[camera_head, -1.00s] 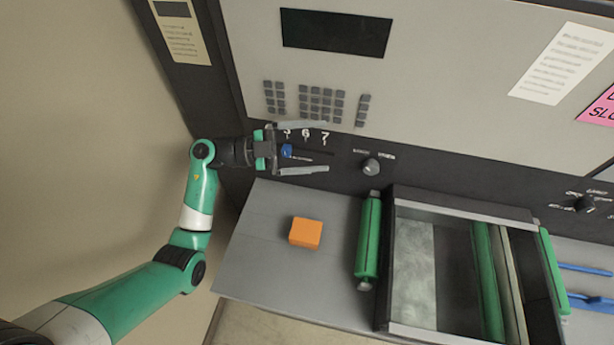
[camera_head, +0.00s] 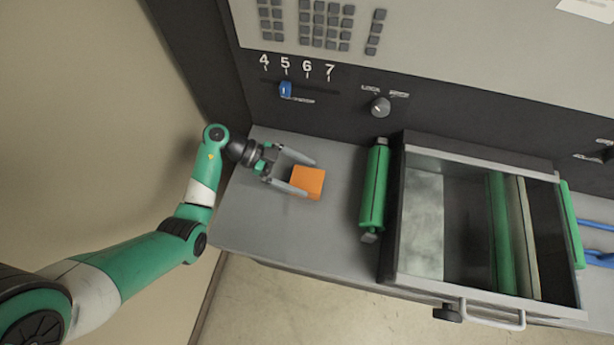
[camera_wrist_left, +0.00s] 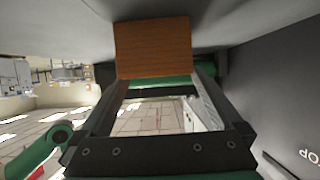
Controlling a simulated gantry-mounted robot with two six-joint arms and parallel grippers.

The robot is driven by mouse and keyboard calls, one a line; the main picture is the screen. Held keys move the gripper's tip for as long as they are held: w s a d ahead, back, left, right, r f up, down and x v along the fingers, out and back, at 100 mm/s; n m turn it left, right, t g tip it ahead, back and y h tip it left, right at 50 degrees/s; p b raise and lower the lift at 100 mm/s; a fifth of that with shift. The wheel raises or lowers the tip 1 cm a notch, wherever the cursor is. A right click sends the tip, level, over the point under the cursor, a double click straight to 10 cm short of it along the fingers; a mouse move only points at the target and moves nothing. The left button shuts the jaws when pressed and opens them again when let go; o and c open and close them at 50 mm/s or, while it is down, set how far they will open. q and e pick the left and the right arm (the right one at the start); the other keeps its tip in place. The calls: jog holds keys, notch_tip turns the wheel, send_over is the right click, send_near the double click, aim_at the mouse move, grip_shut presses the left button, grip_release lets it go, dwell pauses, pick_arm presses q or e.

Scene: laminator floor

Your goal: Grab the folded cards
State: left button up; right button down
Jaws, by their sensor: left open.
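The orange block (camera_head: 307,182), which seems to be the folded cards, lies on the grey ledge left of the green roller. My left gripper (camera_head: 303,177) is open, its two fingers pointing right at the block, one finger toward each side of its left end. In the left wrist view the orange block (camera_wrist_left: 153,47) shows large just beyond the fingertips, at top centre. I cannot tell whether the fingers touch it. My right gripper is not in view.
The grey ledge (camera_head: 270,225) is otherwise bare. A green roller (camera_head: 374,188) and an open metal tray (camera_head: 423,270) stand to the right. Behind rises the panel with a blue slider (camera_head: 286,90) and a dark knob (camera_head: 381,107).

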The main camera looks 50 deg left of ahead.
aim_at(317, 184)
pick_arm(q)
jog(key=shift+w+d+f, duration=0.1)
jog(key=shift+d+f, duration=0.15)
jog(key=shift+f, duration=0.05)
jog(key=b+x, duration=0.2)
jog(key=x, duration=0.2)
jog(key=shift+d+f, duration=0.1)
jog(key=shift+f, duration=0.05)
jog(key=shift+d, duration=0.15)
jog(key=c, duration=1.4)
